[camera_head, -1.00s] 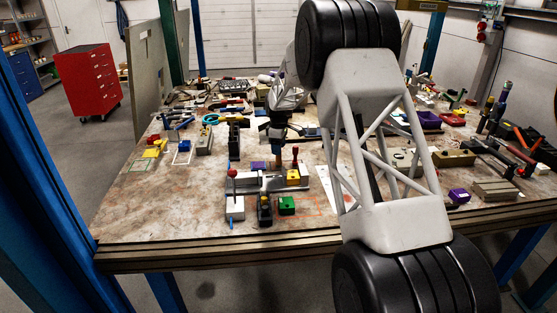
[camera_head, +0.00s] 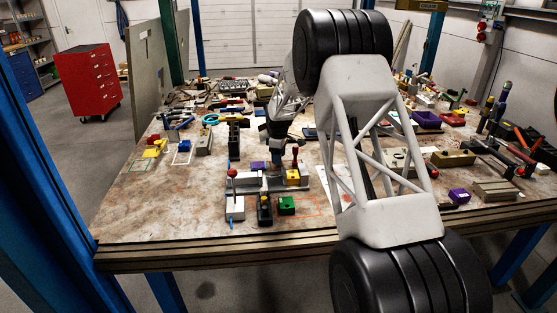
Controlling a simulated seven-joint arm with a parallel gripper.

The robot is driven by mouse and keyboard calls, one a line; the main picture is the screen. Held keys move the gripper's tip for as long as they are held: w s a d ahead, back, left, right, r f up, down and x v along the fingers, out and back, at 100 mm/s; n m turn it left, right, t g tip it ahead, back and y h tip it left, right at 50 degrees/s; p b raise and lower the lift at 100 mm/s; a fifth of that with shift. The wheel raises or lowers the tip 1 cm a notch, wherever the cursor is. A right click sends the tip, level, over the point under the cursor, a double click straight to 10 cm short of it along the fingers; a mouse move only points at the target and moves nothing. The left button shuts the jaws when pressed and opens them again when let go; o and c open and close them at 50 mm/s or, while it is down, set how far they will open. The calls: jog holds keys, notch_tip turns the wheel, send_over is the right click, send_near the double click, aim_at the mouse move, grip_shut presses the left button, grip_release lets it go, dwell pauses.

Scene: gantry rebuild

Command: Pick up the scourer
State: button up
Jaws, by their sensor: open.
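I cannot pick out the scourer with certainty. A small green block (camera_head: 287,205) at the front middle of the bench and a purple block (camera_head: 258,166) behind it are too small to identify. My gripper (camera_head: 275,164) points down over the front middle of the bench, near the purple block and the metal fixture. It is open, and I see nothing held in it. Its fingertips are small and dark, and my arm hides part of the bench to the right.
The workbench (camera_head: 150,205) has bare room at its front left. A metal fixture (camera_head: 268,184) with a red-knobbed lever and a yellow block (camera_head: 293,177) stands near my gripper. Tools crowd the back. A purple bin (camera_head: 427,120) and an olive block (camera_head: 453,158) are right.

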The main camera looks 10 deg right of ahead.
grip_shut()
jog(key=shift+r, duration=5.05)
